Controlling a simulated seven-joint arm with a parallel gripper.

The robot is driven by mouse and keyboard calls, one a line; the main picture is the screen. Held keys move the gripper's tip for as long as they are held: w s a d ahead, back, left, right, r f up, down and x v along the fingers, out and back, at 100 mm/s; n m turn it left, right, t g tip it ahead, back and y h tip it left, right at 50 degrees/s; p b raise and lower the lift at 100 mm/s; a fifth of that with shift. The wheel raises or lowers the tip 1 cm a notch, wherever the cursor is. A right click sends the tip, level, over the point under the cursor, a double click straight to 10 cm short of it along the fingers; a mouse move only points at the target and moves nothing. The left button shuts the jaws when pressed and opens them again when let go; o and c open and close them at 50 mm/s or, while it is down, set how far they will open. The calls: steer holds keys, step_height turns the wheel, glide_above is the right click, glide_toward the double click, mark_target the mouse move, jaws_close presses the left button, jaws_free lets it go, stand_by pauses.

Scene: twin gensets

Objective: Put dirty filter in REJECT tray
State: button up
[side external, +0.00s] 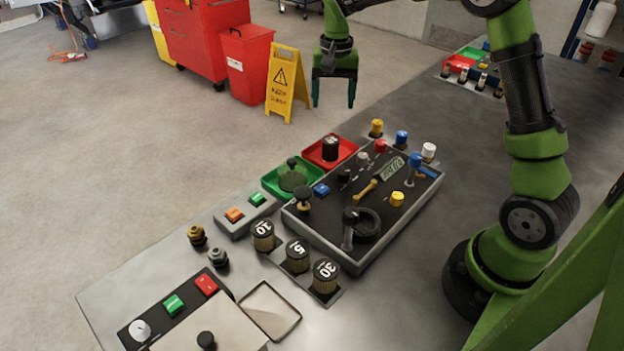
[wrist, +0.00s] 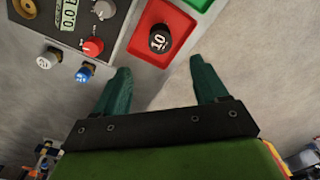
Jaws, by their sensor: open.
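A dark cylinder (side external: 330,147) with a pale mark on its top stands upright in the red tray (side external: 348,148). In the wrist view, this cylinder (wrist: 158,40) bears a white "10" and sits inside the red tray (wrist: 184,24). No REJECT label is legible, and I cannot tell by looks whether this cylinder is the dirty filter. My gripper (side external: 334,102) is open and empty, pointing down well above and behind the trays. In the wrist view my gripper (wrist: 160,78) has its fingers spread, with the cylinder ahead of them and apart from them.
A green tray (side external: 269,181) with dark items adjoins the red one. The control panel (side external: 325,222) with knobs and levers stands right beside the trays. Cylinders marked 10 (side external: 263,236), 15 (side external: 297,255) and 30 (side external: 325,275) stand at the front.

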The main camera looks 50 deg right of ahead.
steer(key=s+a+r+n+t, duration=0.3)
steer(key=s+a+r, duration=0.3)
steer(key=s+r, duration=0.3)
steer(key=s+a+n+t+y, duration=0.2)
steer(key=s+a+t, duration=0.2)
steer(key=s, duration=0.9)
steer(key=shift+s+a+n, duration=0.25)
steer(key=shift+a+n, duration=0.15)
steer(key=shift+a, duration=0.45)
